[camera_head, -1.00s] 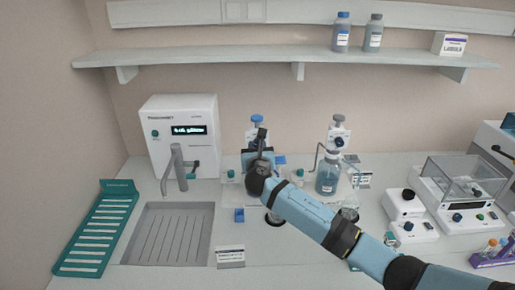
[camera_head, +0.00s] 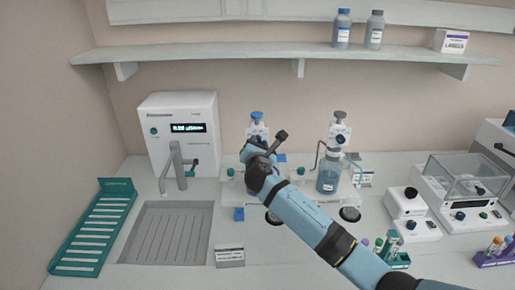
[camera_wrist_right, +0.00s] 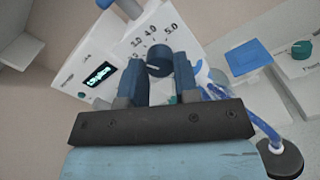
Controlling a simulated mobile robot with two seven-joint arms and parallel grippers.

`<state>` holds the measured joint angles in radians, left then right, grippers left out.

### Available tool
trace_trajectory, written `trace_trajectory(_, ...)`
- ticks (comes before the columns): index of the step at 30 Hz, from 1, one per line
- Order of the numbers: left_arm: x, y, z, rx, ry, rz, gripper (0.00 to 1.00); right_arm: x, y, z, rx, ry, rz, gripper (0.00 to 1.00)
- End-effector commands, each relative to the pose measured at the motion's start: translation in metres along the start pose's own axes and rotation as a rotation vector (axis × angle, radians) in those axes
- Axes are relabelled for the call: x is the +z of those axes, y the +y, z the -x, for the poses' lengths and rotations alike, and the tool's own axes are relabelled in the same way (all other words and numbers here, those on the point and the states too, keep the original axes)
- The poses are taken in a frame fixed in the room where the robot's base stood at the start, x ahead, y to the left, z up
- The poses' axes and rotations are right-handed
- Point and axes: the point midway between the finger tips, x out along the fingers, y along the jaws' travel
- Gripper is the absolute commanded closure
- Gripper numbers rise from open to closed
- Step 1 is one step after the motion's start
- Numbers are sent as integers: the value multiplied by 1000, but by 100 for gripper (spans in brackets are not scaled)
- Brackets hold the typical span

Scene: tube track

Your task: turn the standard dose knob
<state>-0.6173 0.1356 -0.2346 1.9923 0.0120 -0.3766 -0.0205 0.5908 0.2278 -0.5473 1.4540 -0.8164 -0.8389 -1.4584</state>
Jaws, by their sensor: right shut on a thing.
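The dose knob (camera_wrist_right: 159,60) is dark blue with a pale pointer line. It sits on a white dial plate with printed numbers around it, among them 4.0 and 5.0. My right gripper (camera_wrist_right: 158,68) is shut on the knob, one blue finger on each side. In the head view, the right gripper (camera_head: 257,147) is at the front of the left dispenser, below its blue top (camera_head: 257,116), and hides this knob. The right dispenser, with a grey top (camera_head: 340,115), has a similar dark knob (camera_head: 340,140). My left gripper is not in view.
A white machine with a lit display (camera_head: 188,128) and a sink (camera_head: 166,232) stand left. A teal rack (camera_head: 95,228) lies at far left. A blue bottle (camera_head: 328,174) stands at the right dispenser. A balance (camera_head: 458,180) is at right. A shelf (camera_head: 270,56) runs above.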

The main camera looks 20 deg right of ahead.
Motion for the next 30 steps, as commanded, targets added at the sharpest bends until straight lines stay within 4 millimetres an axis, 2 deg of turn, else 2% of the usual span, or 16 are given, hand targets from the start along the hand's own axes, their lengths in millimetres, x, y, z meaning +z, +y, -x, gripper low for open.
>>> trace_trajectory(18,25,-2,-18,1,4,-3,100,-2,-1,0,0,1,-564,95)
trace_trajectory(30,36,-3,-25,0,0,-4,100,-1,-1,0,-1,0,-768,95)
